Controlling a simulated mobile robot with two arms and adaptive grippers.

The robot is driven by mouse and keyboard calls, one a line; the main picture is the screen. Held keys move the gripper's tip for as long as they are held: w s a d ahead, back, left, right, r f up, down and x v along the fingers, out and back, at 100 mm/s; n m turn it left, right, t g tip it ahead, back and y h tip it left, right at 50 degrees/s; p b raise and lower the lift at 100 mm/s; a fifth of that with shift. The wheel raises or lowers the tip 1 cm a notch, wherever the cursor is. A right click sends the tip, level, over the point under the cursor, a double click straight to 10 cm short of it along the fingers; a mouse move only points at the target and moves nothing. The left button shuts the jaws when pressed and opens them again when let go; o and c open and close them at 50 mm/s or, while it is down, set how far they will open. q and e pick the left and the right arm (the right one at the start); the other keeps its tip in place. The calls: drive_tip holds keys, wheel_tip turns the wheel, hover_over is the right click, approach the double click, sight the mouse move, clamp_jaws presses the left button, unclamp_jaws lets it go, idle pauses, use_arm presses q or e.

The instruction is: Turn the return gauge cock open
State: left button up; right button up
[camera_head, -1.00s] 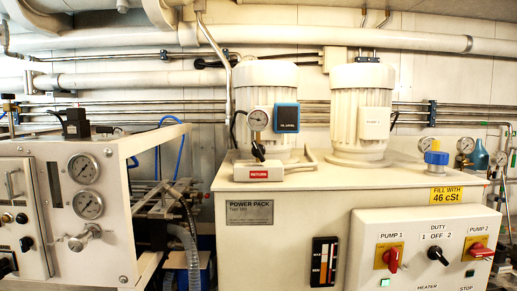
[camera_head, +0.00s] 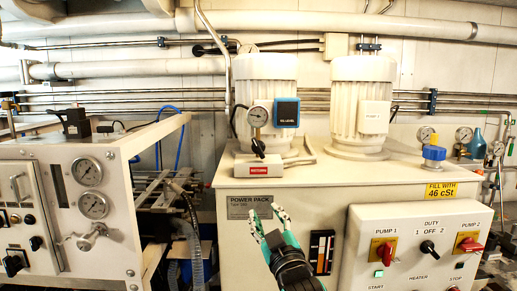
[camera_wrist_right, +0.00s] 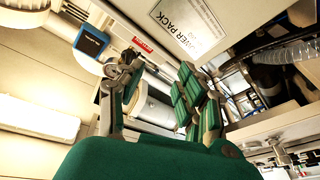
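The return gauge (camera_head: 258,117) is a round white dial on the power pack, beside a blue-framed box (camera_head: 287,112). Below it is the cock with a black lever (camera_head: 258,148), tilted up to the left. The red RETURN label (camera_head: 258,170) is on a pale block beneath; it also shows in the right wrist view (camera_wrist_right: 142,44). My right gripper (camera_head: 266,211) has its green and grey fingers spread, empty, below the label and in front of the tank face. In the wrist view the gripper (camera_wrist_right: 156,72) points toward the nameplate and label. My left gripper is not in view.
Two white motors (camera_head: 263,90) (camera_head: 361,100) stand on the tank behind the gauge. A pump switch panel (camera_head: 405,260) projects at the lower right. A level gauge (camera_head: 322,252) is close to my right gripper. A gauge cabinet (camera_head: 70,215) stands at the left.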

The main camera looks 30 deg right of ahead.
drive_tip(key=t+h, duration=0.1)
drive_tip(key=h, duration=0.1)
approach(260, 151)
drive_tip(key=p+x, duration=0.5)
drive_tip(key=x, duration=0.5)
drive_tip(key=shift+p, duration=0.35)
drive_tip(key=shift+w+d+r, duration=0.15)
drive_tip(key=shift+w, duration=0.35)
clamp_jaws()
